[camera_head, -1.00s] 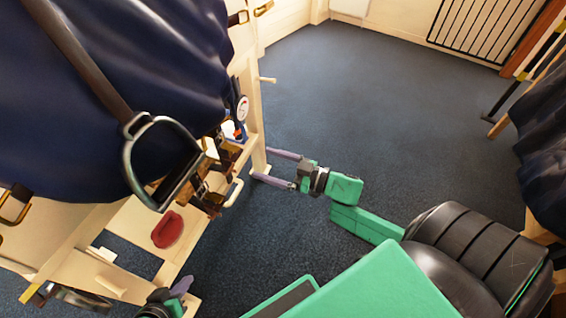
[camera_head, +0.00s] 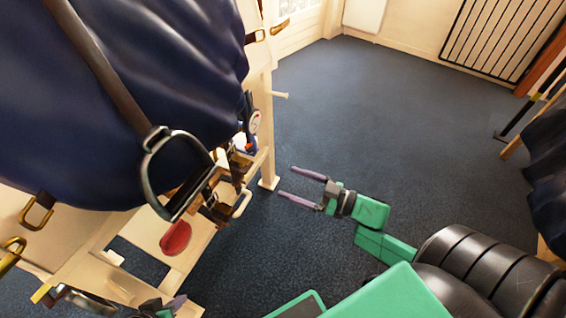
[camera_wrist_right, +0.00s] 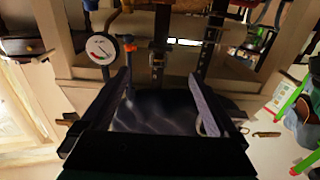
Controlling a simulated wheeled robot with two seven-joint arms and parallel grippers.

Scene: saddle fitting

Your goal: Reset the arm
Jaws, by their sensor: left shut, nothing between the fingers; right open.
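My right gripper (camera_head: 286,181) is open and empty in the head view, its two purple-grey fingers apart beside the wooden stand's leg (camera_head: 266,140). In the right wrist view my right gripper (camera_wrist_right: 160,74) also shows open, with nothing between its fingers. My left gripper (camera_head: 176,304) shows only in part at the bottom left edge of the head view, shut and empty beside the stand's lower board. The rest of the left arm is out of view.
A dark blue draped cover (camera_head: 120,90) with a hanging metal stirrup (camera_head: 150,178) is on the stand. A red object (camera_head: 175,238) lies on its shelf. A round dial (camera_wrist_right: 100,50) shows in the wrist view. Blue carpet (camera_head: 390,110) is clear beyond my right arm.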

